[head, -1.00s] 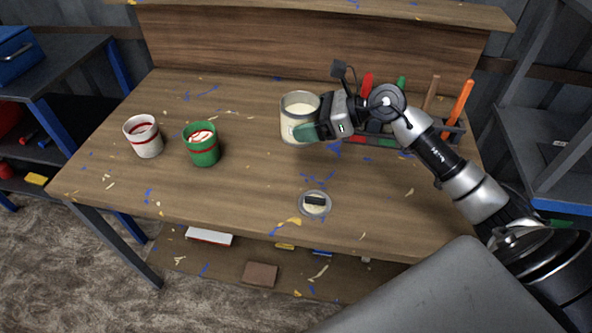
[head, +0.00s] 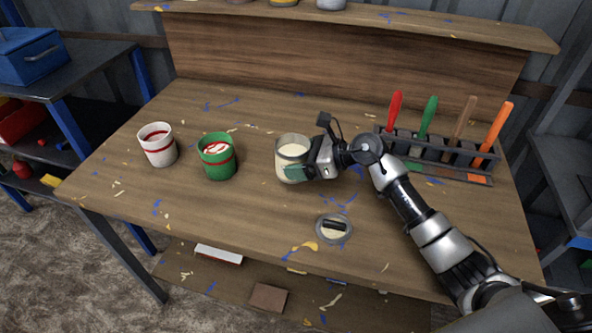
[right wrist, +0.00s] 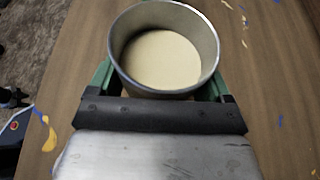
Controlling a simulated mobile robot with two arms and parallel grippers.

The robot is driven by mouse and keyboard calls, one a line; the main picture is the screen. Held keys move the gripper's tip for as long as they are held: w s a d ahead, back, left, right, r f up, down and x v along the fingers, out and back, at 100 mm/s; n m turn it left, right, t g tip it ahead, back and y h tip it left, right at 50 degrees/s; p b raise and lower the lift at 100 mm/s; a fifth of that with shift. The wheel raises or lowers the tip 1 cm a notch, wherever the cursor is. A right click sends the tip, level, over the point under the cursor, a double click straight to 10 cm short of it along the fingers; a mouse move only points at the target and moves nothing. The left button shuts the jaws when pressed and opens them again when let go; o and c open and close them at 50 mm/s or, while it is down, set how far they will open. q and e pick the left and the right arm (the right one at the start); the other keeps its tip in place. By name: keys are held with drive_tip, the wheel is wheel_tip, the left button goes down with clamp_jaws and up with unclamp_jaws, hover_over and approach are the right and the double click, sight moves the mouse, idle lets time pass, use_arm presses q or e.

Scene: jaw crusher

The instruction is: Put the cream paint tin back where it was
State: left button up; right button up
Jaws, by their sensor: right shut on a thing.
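The cream paint tin (head: 291,152) is an open grey metal tin with cream paint inside. It is upright at the middle of the workbench, right of the green tin. My right gripper (head: 296,172) is shut on it from the right, with its green fingers on both sides of the tin. In the right wrist view the tin (right wrist: 163,86) sits between the fingers, its round mouth and cream paint clear. I cannot tell whether its base touches the bench. My left gripper is not in view.
A green tin (head: 218,163) and a white tin (head: 159,152) with red bands stand to the left. A round lid-like disc (head: 333,235) with a black bar lies near the front edge. A rack (head: 445,157) with coloured-handled tools stands at the right. Bare workbench (head: 240,110) lies behind the tins.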

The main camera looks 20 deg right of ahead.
drive_tip(key=shift+w+a+f, duration=0.35)
drive_tip(key=shift+w+f, duration=0.05)
wheel_tip(320, 180, down, 4)
drive_tip(key=shift+r, duration=0.15)
drive_tip(key=shift+f, duration=0.2)
drive_tip(key=o, duration=1.1)
drive_tip(key=shift+s, duration=0.1)
drive_tip(key=shift+o, duration=0.2)
drive_tip(key=shift+r, duration=0.15)
drive_tip(key=b+v, duration=0.1)
drive_tip(key=v, duration=1)
drive_tip(key=shift+d, duration=0.1)
drive_tip(key=shift+s+d+r+b, duration=0.2)
drive_tip(key=shift+s+d+b, duration=0.05)
drive_tip(key=shift+d+b, duration=0.1)
